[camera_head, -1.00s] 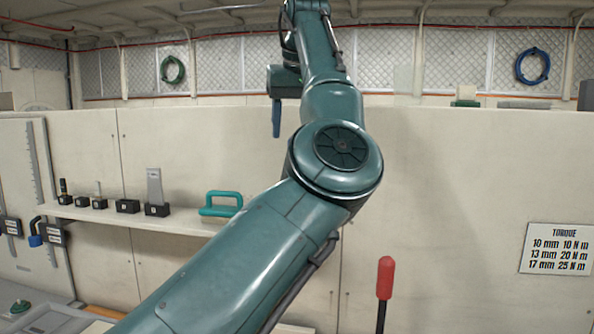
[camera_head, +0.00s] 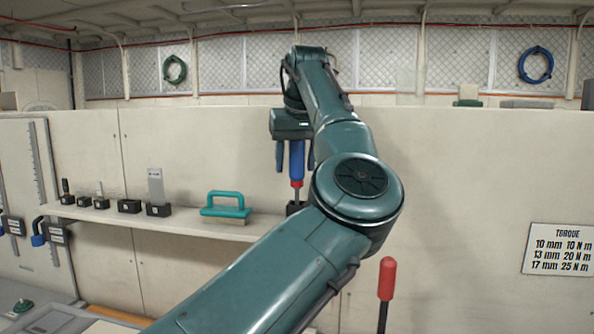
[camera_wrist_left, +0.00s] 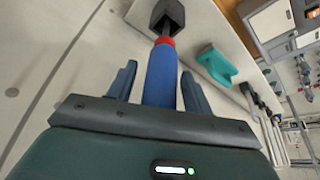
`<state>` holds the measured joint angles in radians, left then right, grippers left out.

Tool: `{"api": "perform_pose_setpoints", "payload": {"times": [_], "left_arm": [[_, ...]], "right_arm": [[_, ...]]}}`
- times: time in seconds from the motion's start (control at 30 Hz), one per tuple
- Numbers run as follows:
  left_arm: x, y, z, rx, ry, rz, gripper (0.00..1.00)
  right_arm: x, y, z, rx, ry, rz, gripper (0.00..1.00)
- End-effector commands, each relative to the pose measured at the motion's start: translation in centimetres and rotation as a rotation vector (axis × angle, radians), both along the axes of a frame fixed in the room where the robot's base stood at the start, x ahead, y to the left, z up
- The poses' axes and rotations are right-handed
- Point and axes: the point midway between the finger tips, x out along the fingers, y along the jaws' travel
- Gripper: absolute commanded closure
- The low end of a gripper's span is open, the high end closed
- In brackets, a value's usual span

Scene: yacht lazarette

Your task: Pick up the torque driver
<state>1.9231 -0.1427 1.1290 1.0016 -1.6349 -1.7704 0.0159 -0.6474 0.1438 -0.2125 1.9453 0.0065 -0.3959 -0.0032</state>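The torque driver has a blue handle (camera_head: 297,160) with a red collar and a dark shaft. It stands upright in a black holder (camera_head: 294,207) at the right end of the shelf, partly behind my arm. My left gripper (camera_head: 296,170) points down with one finger on each side of the blue handle. In the left wrist view the handle (camera_wrist_left: 161,78) lies between the two fingers (camera_wrist_left: 159,68), with a gap on both sides. The gripper is open and holds nothing. The black holder (camera_wrist_left: 168,14) shows past the fingertips. My right gripper is not in view.
The shelf (camera_head: 200,225) carries a teal-handled brush (camera_head: 225,205) left of the driver and several black holders farther left. A red-tipped lever (camera_head: 387,278) stands at the lower right. A torque sign (camera_head: 560,250) hangs on the right wall panel.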

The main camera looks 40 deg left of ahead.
Motion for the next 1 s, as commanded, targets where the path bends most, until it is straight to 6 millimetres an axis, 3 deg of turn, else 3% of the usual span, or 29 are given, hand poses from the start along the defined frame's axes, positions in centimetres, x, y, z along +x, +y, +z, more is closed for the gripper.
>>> {"api": "perform_pose_setpoints", "payload": {"times": [0.53, 1.0], "left_arm": [[0.0, 0.0, 0.1, 0.0, 0.0, 0.0, 0.95], [0.0, 0.1, 1.1, 0.001, -0.002, 0.0, 0.96]], "right_arm": [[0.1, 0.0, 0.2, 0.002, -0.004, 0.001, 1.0], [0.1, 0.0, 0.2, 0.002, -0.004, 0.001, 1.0]]}}
